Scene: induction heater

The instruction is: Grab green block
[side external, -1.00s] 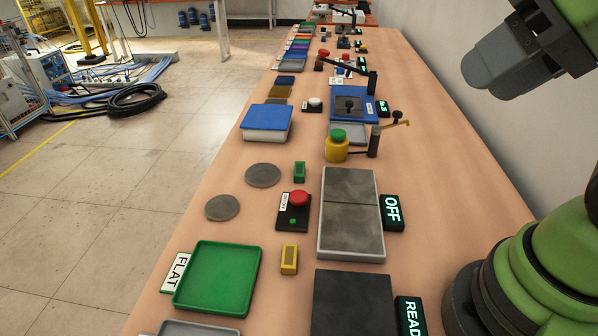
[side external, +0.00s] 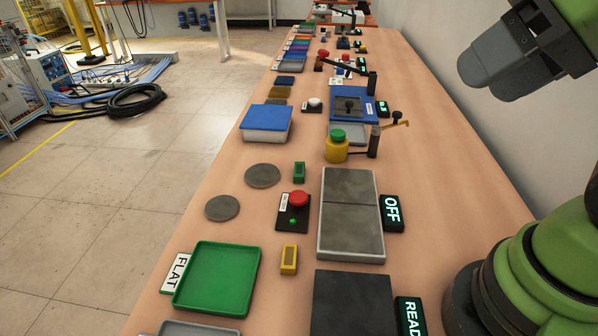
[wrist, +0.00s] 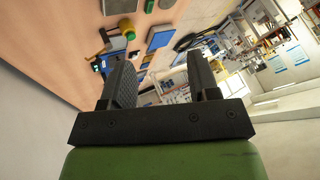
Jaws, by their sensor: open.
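The green block (side external: 299,172) stands on the table near the middle of the side view, between a grey disc and the yellow button device. It has a dark recess in its face. My gripper (side external: 497,82) is at the upper right of the side view, high above the table and well away from the block. In the wrist view my gripper (wrist: 160,82) has its two dark fingers apart with nothing between them.
A yellow block (side external: 289,259) lies by the green tray (side external: 218,279). Two grey discs (side external: 262,175) lie left of the green block. A red button box (side external: 294,211), a grey plate (side external: 350,238) and an OFF display (side external: 392,212) stand nearby. A yellow device (side external: 337,149) stands behind.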

